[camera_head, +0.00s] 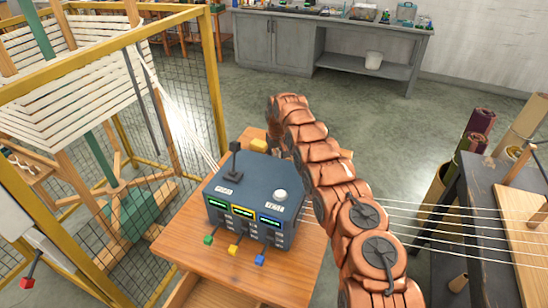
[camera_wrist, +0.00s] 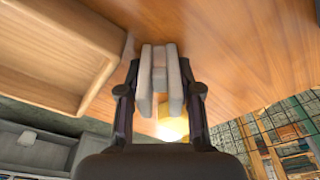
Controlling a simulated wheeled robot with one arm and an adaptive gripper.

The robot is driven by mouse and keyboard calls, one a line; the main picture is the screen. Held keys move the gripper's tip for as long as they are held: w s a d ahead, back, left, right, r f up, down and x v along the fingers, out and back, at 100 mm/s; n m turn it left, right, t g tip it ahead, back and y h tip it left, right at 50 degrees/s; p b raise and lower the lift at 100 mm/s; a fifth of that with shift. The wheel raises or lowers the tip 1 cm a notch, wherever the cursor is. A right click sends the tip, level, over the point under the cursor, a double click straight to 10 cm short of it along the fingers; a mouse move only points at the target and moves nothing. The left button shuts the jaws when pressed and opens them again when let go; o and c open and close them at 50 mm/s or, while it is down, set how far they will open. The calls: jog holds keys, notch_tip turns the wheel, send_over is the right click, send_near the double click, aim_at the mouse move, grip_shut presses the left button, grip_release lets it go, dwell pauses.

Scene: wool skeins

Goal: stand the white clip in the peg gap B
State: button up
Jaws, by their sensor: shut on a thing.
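My gripper (camera_wrist: 160,85) shows in the wrist view with its two pale pads closed on a small whitish piece, the white clip (camera_wrist: 159,72). Most of the clip is hidden between the pads. Plain wooden surface lies beyond the fingertips; I cannot tell how far off it is. In the head view my copper-coloured arm covers the gripper and the clip. The peg gap B cannot be made out in either view.
A dark control box (camera_head: 248,205) with a lever and a white knob stands on the wooden table (camera_head: 178,243). A yellow block (camera_head: 258,145) is behind it. Pale yarn strands (camera_head: 440,222) run to the right bench. A wooden tray (camera_wrist: 50,65) shows in the wrist view.

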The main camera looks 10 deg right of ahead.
jog(key=shift+r, duration=0.5)
notch_tip(320, 180, up, 8)
jog(key=shift+a+r+b, duration=0.1)
jog(key=shift+r+b, duration=0.1)
jog(key=shift+b, duration=0.1)
notch_tip(320, 180, up, 9)
jog(key=p, duration=0.8)
jog(key=shift+f+p, duration=0.2)
jog(key=shift+p, duration=0.2)
